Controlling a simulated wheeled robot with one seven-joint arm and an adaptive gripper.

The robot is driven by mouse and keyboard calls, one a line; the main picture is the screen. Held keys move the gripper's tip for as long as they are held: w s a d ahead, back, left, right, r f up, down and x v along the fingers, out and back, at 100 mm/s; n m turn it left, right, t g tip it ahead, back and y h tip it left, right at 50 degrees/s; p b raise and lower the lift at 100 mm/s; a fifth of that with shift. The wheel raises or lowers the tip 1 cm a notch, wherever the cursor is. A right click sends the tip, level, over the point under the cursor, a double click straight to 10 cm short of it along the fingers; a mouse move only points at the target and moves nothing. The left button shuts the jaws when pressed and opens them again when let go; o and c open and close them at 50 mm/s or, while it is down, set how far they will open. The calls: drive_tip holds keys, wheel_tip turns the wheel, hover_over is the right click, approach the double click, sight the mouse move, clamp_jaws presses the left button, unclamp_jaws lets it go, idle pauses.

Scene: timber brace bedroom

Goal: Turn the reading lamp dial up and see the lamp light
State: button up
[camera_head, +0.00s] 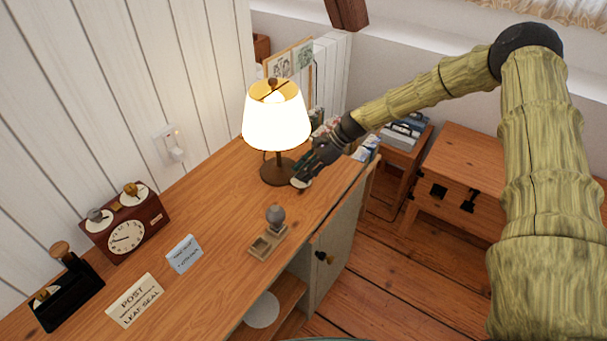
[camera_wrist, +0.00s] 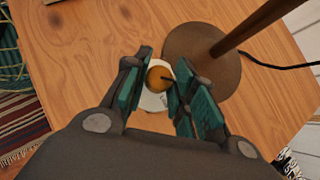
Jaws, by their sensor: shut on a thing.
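The reading lamp stands on the wooden desk, with a cream shade (camera_head: 276,122) that glows brightly. Its round brown base (camera_head: 277,172) also shows in the wrist view (camera_wrist: 225,80). The dial is a brass-coloured round knob (camera_wrist: 159,78) with a dark pointer line, on a white disc (camera_wrist: 152,101) beside the lamp base. My gripper (camera_wrist: 160,84) is shut on the knob, with a teal-padded finger at each side. In the head view my gripper (camera_head: 304,177) reaches down to the dial from the right and hides the knob; only the edge of the white disc shows.
On the desk (camera_head: 215,215) stand a wooden clock (camera_head: 126,234), a black device with a knob (camera_head: 66,287), two cards (camera_head: 135,301) and a small wooden tray with a grey-knobbed stamp (camera_head: 275,216). A dark cord (camera_wrist: 280,66) runs from the lamp. A wooden cabinet (camera_head: 455,180) stands behind my arm.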

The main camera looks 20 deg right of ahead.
drive_tip(key=n+g+b, duration=0.1)
drive_tip(key=n+g, duration=0.1)
drive_tip(key=n, duration=0.1)
drive_tip(key=n+g+b, duration=0.1)
drive_tip(key=shift+w+f+n+h+b, duration=0.15)
drive_tip(key=shift+w+n+h+b, duration=0.15)
drive_tip(key=shift+w, duration=0.05)
drive_tip(key=shift+a+n+g+h+b, duration=0.1)
drive_tip(key=shift+n+g+h+b, duration=0.7)
drive_tip(key=shift+n+g, duration=0.85)
drive_tip(key=shift+n, duration=0.25)
drive_tip(key=o, duration=1)
drive_tip(key=shift+o, duration=0.2)
drive_tip(key=v, duration=1.2)
drive_tip(key=shift+s, duration=0.2)
